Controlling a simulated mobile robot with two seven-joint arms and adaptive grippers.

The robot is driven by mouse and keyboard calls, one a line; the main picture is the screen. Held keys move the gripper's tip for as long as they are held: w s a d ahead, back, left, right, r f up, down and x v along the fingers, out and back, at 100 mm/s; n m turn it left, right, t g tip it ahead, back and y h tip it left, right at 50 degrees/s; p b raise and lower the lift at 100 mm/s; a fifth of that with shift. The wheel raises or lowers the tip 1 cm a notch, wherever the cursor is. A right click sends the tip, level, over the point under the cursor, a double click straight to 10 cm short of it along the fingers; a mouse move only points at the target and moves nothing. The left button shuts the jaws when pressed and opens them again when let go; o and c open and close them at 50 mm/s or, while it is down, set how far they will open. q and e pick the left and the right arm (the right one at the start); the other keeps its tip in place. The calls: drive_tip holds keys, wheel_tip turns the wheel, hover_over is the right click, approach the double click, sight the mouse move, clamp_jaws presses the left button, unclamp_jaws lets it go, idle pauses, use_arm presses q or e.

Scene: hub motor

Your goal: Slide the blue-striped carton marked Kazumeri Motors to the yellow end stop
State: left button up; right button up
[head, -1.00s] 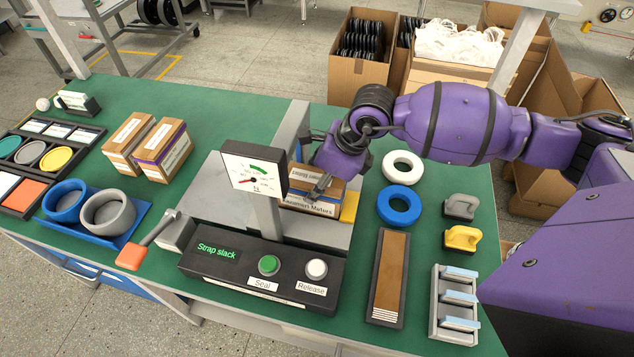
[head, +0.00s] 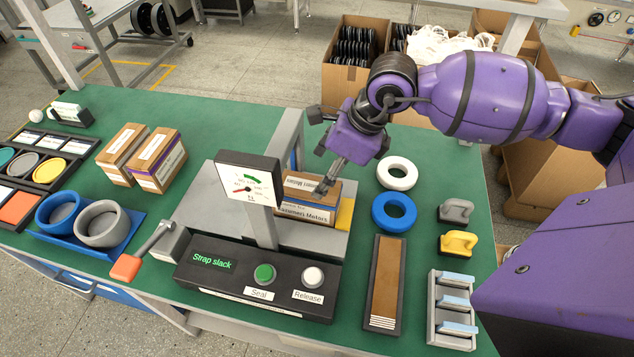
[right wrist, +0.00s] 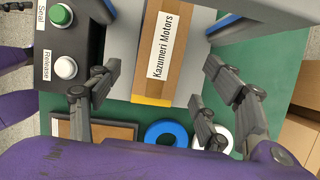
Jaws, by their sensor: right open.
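The brown carton (head: 305,186) stands on the grey bed of the strapping machine, behind the gauge post, which hides part of it. The yellow end stop (head: 345,214) is at the carton's right end. In the right wrist view the end stop (right wrist: 152,101) lies directly against that end, with no clear gap. My right gripper (head: 327,183) is open above the carton's right end, fingers pointing down; whether it touches is unclear. My left gripper is out of view.
The gauge (head: 248,180) and grey post stand in front of the carton. The Strap slack panel (head: 255,280) has green and white buttons. A blue ring (head: 394,223) and white ring (head: 397,162) lie to the right. Two other cartons (head: 158,160) stand left.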

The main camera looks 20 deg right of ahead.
drive_tip(key=shift+v, duration=2.05)
